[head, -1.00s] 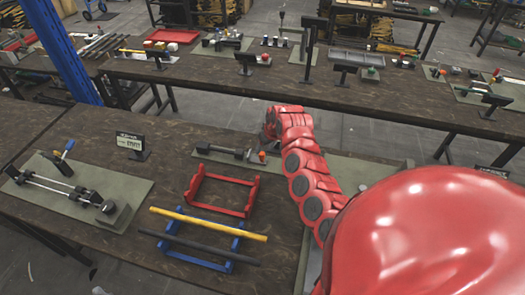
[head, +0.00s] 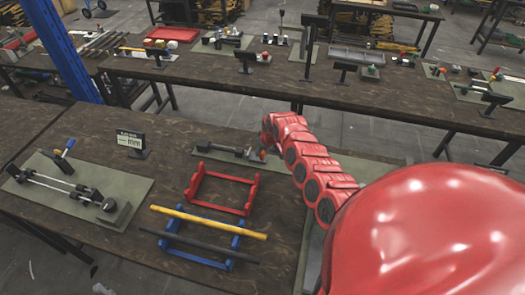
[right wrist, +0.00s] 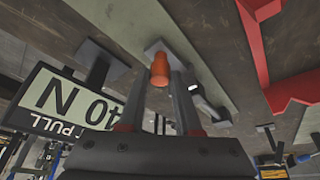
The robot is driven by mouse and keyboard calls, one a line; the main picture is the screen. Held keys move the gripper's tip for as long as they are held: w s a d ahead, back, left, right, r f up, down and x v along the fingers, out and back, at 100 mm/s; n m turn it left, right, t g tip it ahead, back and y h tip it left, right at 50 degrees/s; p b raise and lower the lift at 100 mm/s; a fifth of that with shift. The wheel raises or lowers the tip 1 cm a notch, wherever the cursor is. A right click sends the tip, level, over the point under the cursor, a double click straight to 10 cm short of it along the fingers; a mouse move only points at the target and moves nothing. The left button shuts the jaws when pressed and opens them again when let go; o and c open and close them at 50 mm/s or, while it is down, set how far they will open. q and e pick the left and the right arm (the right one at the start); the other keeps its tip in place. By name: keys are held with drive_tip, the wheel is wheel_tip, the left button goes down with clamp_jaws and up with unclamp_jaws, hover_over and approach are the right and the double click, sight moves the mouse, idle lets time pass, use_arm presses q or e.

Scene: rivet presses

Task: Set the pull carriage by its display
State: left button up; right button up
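The pull carriage device (head: 225,151) lies on a narrow green mat behind the red rack in the head view. In the right wrist view its orange knob (right wrist: 160,68) stands between the ends of my right fingers. My right gripper (head: 255,155) is at the device's right end and covers the knob in the head view; I cannot tell whether the fingers touch it. The pull display (right wrist: 75,105) shows upside down in the right wrist view, with "PULL" and a reading that looks like 40 N. I cannot make it out in the head view. My left gripper is not in view.
A red rack (head: 222,205) and a blue rack (head: 168,240) with a yellow and a dark bar stand nearer. A second fixture (head: 62,187) and its mm display (head: 130,141) are at left. Another table with tools stands behind.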

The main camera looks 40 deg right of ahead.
clamp_jaws()
idle(1.1)
